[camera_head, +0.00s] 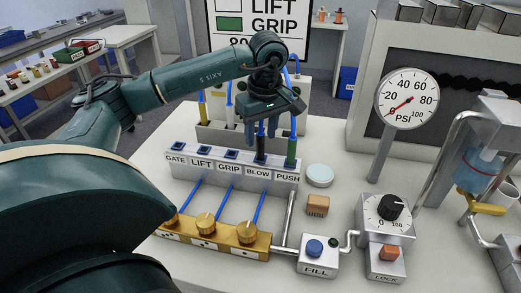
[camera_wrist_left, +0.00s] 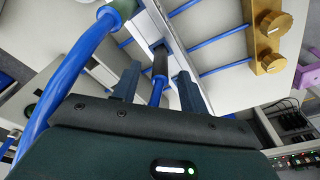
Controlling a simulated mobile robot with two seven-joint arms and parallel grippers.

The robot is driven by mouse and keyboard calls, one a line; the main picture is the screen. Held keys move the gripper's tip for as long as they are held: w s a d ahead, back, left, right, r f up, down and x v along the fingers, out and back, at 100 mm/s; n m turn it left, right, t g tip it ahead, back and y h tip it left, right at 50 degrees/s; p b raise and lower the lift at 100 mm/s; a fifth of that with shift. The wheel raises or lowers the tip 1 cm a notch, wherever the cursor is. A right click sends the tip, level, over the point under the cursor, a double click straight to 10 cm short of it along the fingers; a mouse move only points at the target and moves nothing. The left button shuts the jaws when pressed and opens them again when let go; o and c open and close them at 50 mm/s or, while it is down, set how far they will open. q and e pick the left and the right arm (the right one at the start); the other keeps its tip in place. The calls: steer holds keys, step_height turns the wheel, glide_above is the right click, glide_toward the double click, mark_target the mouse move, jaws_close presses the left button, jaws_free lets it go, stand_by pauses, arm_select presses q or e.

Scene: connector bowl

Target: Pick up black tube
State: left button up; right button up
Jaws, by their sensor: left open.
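The black tube (camera_head: 260,148) stands upright in the BLOW socket of the labelled block (camera_head: 232,184). Its black end with a blue hose also shows in the wrist view (camera_wrist_left: 160,62). My left gripper (camera_head: 262,127) is above the block, pointing down, with its fingers on either side of the tube. In the wrist view the open fingers (camera_wrist_left: 158,84) straddle the hose just by the black end, with gaps visible beside it. The green tube (camera_head: 291,152) stands in the PUSH socket just to the right; its end also shows in the wrist view (camera_wrist_left: 122,8). My right gripper is out of view.
Behind the block, a rack (camera_head: 217,134) holds a yellow tube (camera_head: 202,112) and a white tube (camera_head: 230,114). In front are brass knobs (camera_head: 205,222) on a manifold. A pressure gauge (camera_head: 407,98), dial box (camera_head: 386,213) and FILL box (camera_head: 317,257) stand to the right.

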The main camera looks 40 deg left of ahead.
mark_target(260, 151)
arm_select(q)
step_height(260, 151, down, 3)
steer(key=shift+a+f, duration=0.15)
jaws_close()
stand_by(0.4)
